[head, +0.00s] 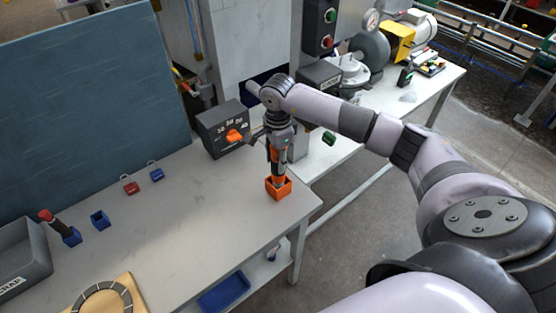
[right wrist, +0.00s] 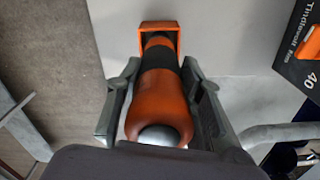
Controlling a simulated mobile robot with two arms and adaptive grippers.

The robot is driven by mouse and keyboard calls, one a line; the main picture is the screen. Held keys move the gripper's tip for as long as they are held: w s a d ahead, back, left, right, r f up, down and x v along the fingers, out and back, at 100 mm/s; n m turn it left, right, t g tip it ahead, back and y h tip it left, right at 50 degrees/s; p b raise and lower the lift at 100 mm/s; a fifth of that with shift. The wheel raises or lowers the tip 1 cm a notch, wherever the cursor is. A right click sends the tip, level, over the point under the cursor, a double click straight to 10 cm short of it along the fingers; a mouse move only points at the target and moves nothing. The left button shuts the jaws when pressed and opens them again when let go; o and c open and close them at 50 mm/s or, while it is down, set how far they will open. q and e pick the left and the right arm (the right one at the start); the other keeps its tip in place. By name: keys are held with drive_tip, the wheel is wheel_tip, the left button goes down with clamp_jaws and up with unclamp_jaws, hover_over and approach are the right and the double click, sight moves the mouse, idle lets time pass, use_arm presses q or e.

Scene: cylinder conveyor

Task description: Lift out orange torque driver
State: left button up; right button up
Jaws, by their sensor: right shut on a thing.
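The orange torque driver (right wrist: 160,100) has an orange grip with a black band and a silver rounded end. It stands about upright above an orange square holder (head: 279,188) near the table's right edge. The holder also shows in the right wrist view (right wrist: 159,27). The driver's lower end meets the holder's opening; how deep it sits I cannot tell. My right gripper (head: 279,160) is shut on the driver, with one finger on each side of it in the right wrist view (right wrist: 162,66). My left gripper is not in view.
A dark grey box with an orange knob (head: 222,130) stands close behind left of the gripper. Blue holder (head: 99,220), red padlock (head: 130,186), blue padlock (head: 156,173), a red-topped tool (head: 55,225) and a grey scrap bin (head: 22,255) are left. The table's middle is clear.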

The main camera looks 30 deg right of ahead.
drive_tip(key=shift+r+p, duration=1.4)
drive_tip(key=shift+r, duration=1.55)
